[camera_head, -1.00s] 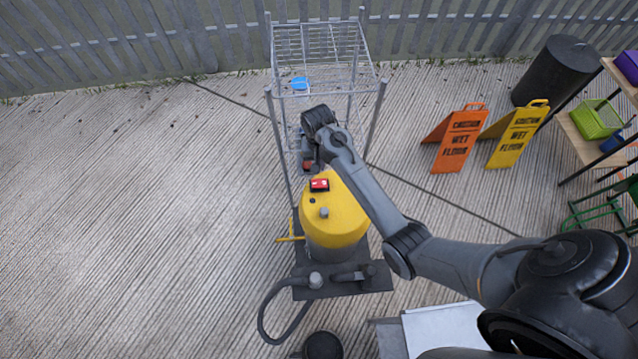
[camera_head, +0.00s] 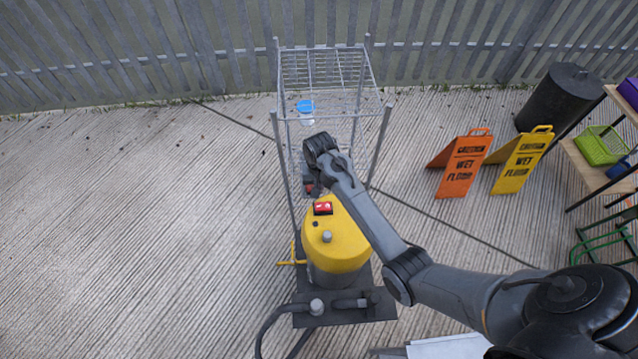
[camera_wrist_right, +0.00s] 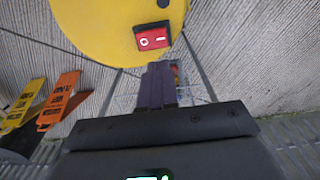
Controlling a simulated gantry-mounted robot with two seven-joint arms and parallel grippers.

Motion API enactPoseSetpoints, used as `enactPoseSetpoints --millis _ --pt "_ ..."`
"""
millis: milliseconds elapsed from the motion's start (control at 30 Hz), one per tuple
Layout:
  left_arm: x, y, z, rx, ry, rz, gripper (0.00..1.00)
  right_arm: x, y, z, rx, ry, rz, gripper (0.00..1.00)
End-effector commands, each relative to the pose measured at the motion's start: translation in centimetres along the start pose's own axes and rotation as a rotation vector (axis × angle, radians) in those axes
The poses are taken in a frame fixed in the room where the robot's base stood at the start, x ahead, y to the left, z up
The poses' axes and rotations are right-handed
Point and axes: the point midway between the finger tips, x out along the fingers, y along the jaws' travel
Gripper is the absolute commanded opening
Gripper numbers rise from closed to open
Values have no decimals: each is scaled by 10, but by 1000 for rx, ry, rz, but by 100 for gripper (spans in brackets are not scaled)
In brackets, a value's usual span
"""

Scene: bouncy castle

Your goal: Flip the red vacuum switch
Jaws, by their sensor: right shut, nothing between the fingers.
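The red switch (camera_head: 323,208) sits on top of the yellow vacuum (camera_head: 335,245), near its far edge. In the right wrist view the red switch (camera_wrist_right: 153,36) shows two white marks, a circle and a line, on the yellow top (camera_wrist_right: 95,25). My right gripper (camera_head: 309,188) hangs just beyond the switch, at the far side of the vacuum. In the right wrist view its fingers (camera_wrist_right: 157,72) are shut and empty, with their tips just short of the switch's edge. I cannot tell whether they touch it. My left gripper is not in view.
A grey wire rack (camera_head: 330,70) stands close behind the vacuum, its posts on both sides of my right gripper. Orange (camera_head: 463,165) and yellow (camera_head: 521,162) wet floor signs stand to the right. The floor at left is clear.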

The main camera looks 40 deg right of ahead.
Motion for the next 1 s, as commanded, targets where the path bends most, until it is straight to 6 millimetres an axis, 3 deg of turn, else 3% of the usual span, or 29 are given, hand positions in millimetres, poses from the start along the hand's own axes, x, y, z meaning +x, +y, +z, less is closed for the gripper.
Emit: enactPoseSetpoints --millis 200,500,700,1000 --pt "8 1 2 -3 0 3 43 44 0 0 1 -3 1 0" --pt "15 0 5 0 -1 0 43 87 0 0 0 0 0 0" --pt "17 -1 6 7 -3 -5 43 98 0 0 1 1 -1 0" --pt "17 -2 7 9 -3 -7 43 101 0 0 1 1 -1 0"
